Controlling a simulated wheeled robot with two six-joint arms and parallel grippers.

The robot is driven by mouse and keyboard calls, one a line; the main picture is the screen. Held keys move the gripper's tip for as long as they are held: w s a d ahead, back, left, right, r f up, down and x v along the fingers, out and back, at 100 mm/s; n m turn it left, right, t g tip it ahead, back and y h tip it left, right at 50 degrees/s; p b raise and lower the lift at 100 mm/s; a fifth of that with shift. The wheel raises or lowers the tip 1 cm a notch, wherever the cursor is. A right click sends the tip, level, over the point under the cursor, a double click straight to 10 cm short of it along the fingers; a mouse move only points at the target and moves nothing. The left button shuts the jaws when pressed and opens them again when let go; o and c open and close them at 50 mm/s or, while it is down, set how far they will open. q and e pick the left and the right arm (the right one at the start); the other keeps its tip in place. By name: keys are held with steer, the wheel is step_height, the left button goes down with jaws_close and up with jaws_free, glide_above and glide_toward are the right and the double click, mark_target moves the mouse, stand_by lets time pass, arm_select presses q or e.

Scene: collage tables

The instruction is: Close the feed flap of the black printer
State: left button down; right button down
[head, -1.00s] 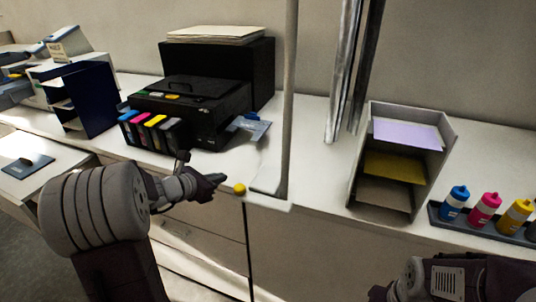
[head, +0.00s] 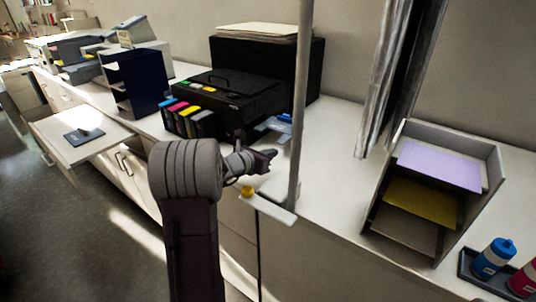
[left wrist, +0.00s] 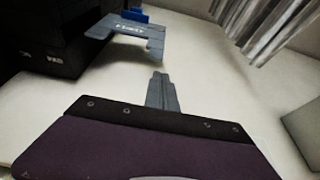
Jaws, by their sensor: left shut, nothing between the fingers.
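The black printer (head: 245,95) stands on the white counter, with coloured ink tanks (head: 190,118) on its front. A grey-blue panel (head: 268,128) with a bright blue tab sticks out at the printer's right side. It looks like the open feed flap, and in the left wrist view the panel (left wrist: 128,28) shows lettering and a notched edge. My left gripper (head: 272,153) is shut and empty, on the near side of the panel and apart from it. Its fingertips (left wrist: 158,75) point toward the panel in the wrist view. My right gripper is out of view.
A thin pale post (head: 301,110) with a foot plate (head: 270,208) rises just right of my left gripper. A letter tray (head: 380,200) and ink bottles (head: 492,258) stand to the right. A dark blue organiser (head: 135,85) stands left of the printer. Bare counter lies between post and tray.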

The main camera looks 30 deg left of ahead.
arm_select(q)
steer(key=x, duration=0.4)
steer(key=shift+w+f, duration=0.1)
steer(key=shift+w, duration=0.2)
steer(key=shift+w+f, duration=0.1)
steer(key=shift+w, duration=0.1)
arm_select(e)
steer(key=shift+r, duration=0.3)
arm_select(q)
steer(key=shift+p, duration=0.3)
